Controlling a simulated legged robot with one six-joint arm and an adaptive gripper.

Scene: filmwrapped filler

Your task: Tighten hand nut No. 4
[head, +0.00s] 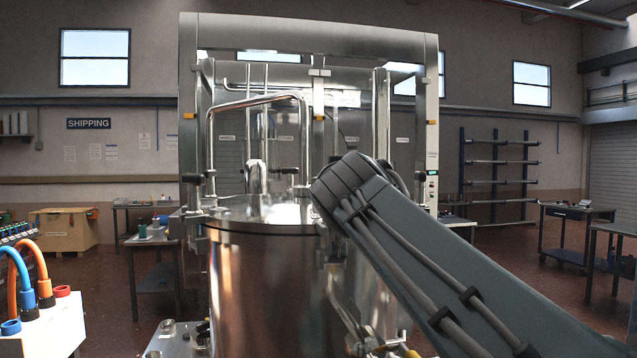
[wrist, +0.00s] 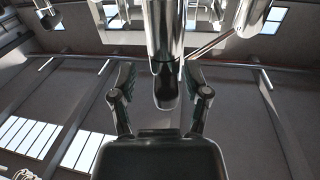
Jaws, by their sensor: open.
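The steel tank (head: 262,290) stands in the middle of the head view under a shiny lid (head: 262,212). Dark-ended clamp fittings show at the lid's left edge (head: 194,178) and near its back right (head: 286,170); no number is readable, so I cannot tell which is No. 4. In the wrist view my gripper (wrist: 160,90) is open, its two fingers spread on either side of a polished metal shaft (wrist: 164,30) with a black end (wrist: 166,86). Gaps show between the fingers and the black end. In the head view my arm hides the gripper and the tank's right side.
A steel frame (head: 310,32) surrounds the tank, and a bent pipe (head: 255,100) rises over the lid. Orange and blue hoses (head: 30,275) stand at the lower left. A workbench (head: 150,240) is behind left.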

